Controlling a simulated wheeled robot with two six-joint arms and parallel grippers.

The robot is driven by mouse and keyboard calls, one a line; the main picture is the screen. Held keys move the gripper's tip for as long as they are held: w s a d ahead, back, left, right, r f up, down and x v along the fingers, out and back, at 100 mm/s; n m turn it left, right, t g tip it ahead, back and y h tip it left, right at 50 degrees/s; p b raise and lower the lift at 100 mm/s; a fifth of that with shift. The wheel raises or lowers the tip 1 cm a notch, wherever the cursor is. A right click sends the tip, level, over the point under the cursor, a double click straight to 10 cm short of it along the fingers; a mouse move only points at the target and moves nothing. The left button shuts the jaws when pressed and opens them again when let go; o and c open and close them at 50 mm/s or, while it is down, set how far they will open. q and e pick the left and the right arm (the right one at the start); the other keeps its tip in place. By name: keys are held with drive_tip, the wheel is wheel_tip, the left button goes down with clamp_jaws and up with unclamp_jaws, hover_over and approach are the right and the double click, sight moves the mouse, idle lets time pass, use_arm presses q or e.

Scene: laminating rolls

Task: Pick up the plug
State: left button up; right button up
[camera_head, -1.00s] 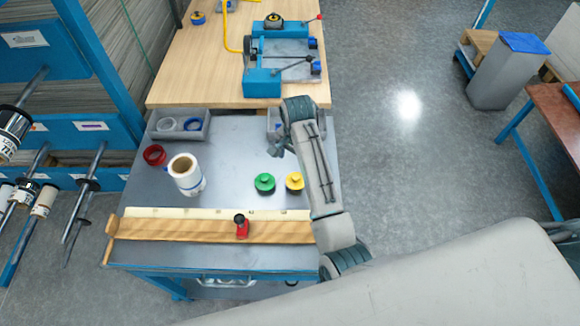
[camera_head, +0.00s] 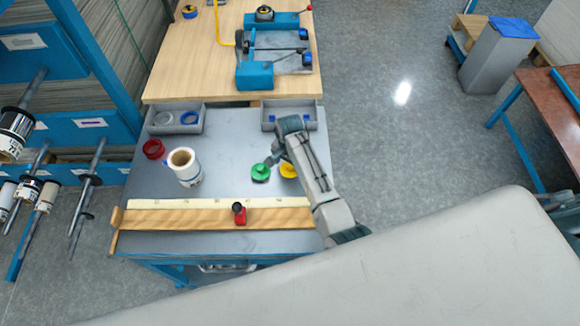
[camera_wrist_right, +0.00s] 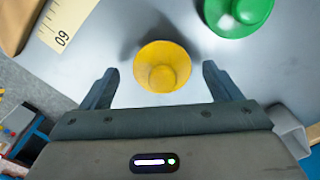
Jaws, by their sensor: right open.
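Two round plugs with knobs sit on the grey cart top, a green plug (camera_head: 260,172) and a yellow plug (camera_head: 288,170). My right gripper (camera_head: 274,163) is over the plugs in the head view and partly covers the yellow one. In the right wrist view my right gripper (camera_wrist_right: 155,88) is open, and the yellow plug (camera_wrist_right: 162,66) shows in front of the gap between its fingers. The fingers do not touch it. The green plug (camera_wrist_right: 238,12) is at the top right there, outside the fingers. My left gripper does not show.
A white roll (camera_head: 185,168) and a red ring (camera_head: 153,149) stand left of the plugs. A wooden ruler bar (camera_head: 160,216) with a red slider (camera_head: 239,213) lies along the cart's front. Grey bins (camera_head: 160,119) stand at the back; a blue machine (camera_head: 254,75) is on the wooden table.

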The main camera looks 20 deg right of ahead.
drive_tip(key=shift+w+f, duration=0.15)
drive_tip(key=shift+f, duration=0.15)
drive_tip(key=shift+r, duration=0.1)
drive_tip(key=c, duration=1)
